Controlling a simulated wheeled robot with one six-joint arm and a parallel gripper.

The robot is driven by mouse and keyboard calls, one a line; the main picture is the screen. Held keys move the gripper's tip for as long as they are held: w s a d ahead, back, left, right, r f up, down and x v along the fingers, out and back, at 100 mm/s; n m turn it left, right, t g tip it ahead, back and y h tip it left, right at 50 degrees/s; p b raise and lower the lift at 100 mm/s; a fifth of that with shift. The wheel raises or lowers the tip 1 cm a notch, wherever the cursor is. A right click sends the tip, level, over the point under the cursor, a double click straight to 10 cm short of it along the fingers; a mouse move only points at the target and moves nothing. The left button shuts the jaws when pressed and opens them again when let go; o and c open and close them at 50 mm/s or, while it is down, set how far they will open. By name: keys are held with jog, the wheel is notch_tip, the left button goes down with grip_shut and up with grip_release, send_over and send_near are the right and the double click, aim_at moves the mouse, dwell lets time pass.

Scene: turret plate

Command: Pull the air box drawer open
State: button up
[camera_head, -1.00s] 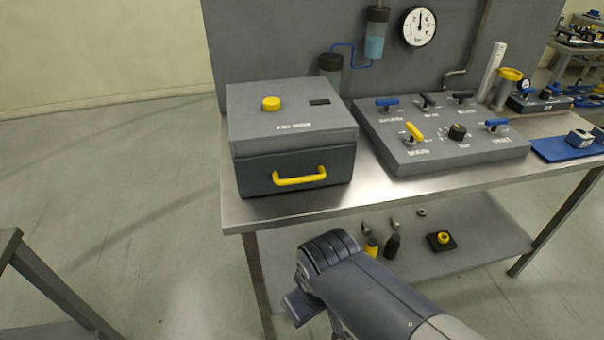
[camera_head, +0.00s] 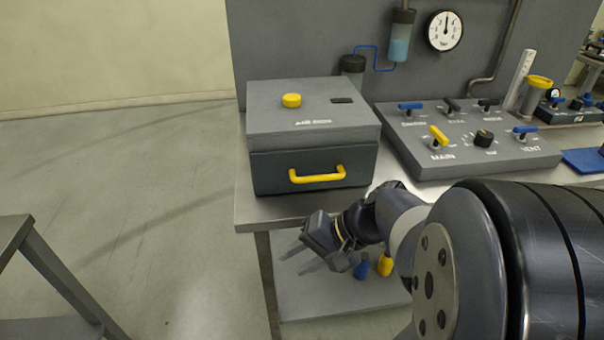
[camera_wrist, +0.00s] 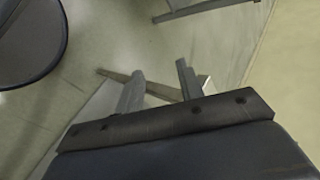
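The air box (camera_head: 312,124) is a grey box on the bench, with a yellow knob (camera_head: 291,100) on top. Its dark front drawer (camera_head: 270,172) is closed and carries a yellow bar handle (camera_head: 317,176). My gripper (camera_head: 299,259) is below and in front of the drawer, lower than the bench top's front edge, and apart from the handle. Its two fingers are spread with nothing between them; they also show parted in the wrist view (camera_wrist: 160,84). The handle does not show in the wrist view.
A valve panel (camera_head: 470,160) with several levers stands right of the box on the metal bench top (camera_head: 262,212). A lower shelf (camera_head: 320,300) holds small parts, partly hidden by my arm. Another table (camera_head: 22,240) stands at left; the floor between is clear.

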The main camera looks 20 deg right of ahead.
jog(key=w+d+m+t+y+b, duration=0.2)
jog(key=w+d+m+t, duration=0.15)
jog(key=w+d, duration=0.25)
jog(key=m+t+h, duration=0.1)
jog(key=m+t, duration=0.2)
jog(key=t, duration=0.4)
send_near(319, 180)
jog(key=shift+g, duration=0.35)
jog(key=x, duration=1.1)
jog(key=shift+w+r, duration=0.15)
jog(key=shift+r, duration=0.2)
jog(key=shift+c, duration=0.3)
grip_shut()
